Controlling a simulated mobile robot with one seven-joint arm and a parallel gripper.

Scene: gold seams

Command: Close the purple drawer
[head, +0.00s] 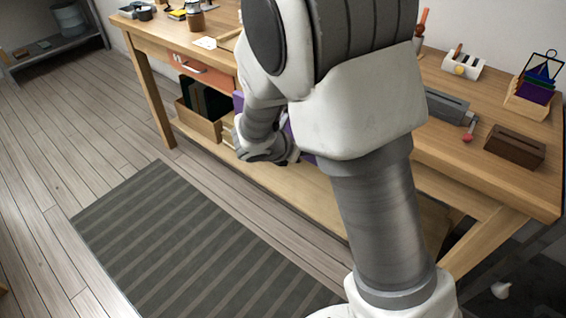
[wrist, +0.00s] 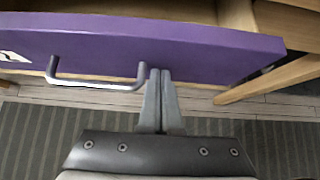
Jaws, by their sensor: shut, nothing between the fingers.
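The purple drawer (wrist: 215,50) fills the upper part of the wrist view, its front running slightly aslant. A strip of bare wood shows behind its top edge, and the drawer looks pulled out, but how far I cannot tell. Its metal bar handle (wrist: 95,86) is on the front, left of my fingers. My gripper (wrist: 160,72) is shut and empty, its fingertips over the purple front just right of the handle's right end. Whether they touch it I cannot tell. In the head view my arm hides most of the drawer; a purple patch (head: 304,150) shows beside my wrist.
The wooden workbench (head: 440,150) carries tools and small holders. An orange drawer (head: 201,70) is in its left part. A wooden box (head: 200,120) with dark boards stands on the lower shelf. A striped grey mat (head: 190,245) lies on the open floor in front.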

